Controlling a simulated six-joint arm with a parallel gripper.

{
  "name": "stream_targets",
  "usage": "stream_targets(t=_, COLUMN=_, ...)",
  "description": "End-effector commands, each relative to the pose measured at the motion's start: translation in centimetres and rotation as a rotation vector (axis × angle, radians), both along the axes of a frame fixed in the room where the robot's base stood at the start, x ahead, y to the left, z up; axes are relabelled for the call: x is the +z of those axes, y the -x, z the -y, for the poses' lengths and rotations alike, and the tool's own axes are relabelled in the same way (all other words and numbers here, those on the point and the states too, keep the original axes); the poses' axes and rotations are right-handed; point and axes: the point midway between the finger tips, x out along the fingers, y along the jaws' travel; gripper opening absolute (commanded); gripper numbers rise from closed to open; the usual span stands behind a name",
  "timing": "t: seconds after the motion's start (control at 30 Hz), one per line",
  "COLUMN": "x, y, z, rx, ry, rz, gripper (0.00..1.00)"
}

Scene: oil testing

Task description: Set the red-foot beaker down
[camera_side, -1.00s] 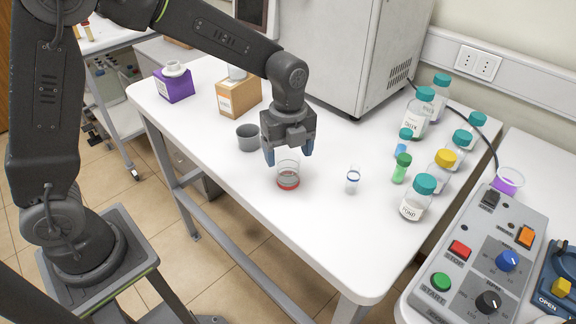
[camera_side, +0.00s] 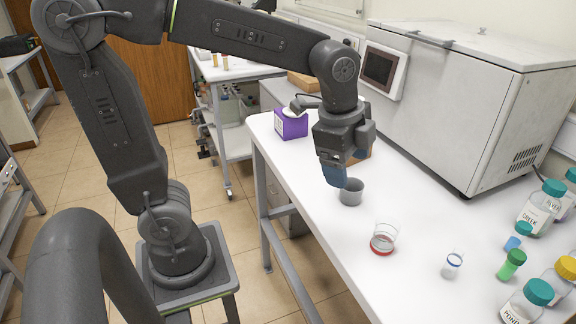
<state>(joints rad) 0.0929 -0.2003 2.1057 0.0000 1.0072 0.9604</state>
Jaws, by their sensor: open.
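The red-foot beaker (camera_side: 384,239) is a clear glass with a red base. It stands upright on the white table (camera_side: 318,215) near its front edge. My gripper (camera_side: 335,176) is above the table, up and to the left of the beaker and apart from it. Its blue fingertips point down, they are open, and nothing shows between them. From this angle one finger largely covers the other.
A grey cup (camera_side: 351,192) stands just below my gripper. A purple box (camera_side: 291,124) is at the far left end, and a cardboard box is partly hidden behind my gripper. A small blue-rimmed beaker (camera_side: 452,265) and several capped bottles (camera_side: 540,207) stand to the right.

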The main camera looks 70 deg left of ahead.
Motion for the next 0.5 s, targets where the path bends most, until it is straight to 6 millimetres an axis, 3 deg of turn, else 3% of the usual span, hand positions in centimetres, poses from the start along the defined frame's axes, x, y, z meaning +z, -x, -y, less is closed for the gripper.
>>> stream_targets(t=0.03, x=0.7, y=1.8, z=-0.7, rx=0.139, ry=0.035, rz=0.042, gripper=0.74)
stream_targets(t=0.2, x=0.9, y=6.8, z=-2.1, rx=0.595, ry=0.183, rz=0.148, gripper=0.74)
stream_targets(t=0.33, x=0.4, y=9.2, z=-2.6, rx=0.836, ry=0.282, rz=0.201, gripper=0.74)
stream_targets(t=0.5, x=-0.1, y=10.4, z=-2.9, rx=0.981, ry=0.348, rz=0.228, gripper=0.74)
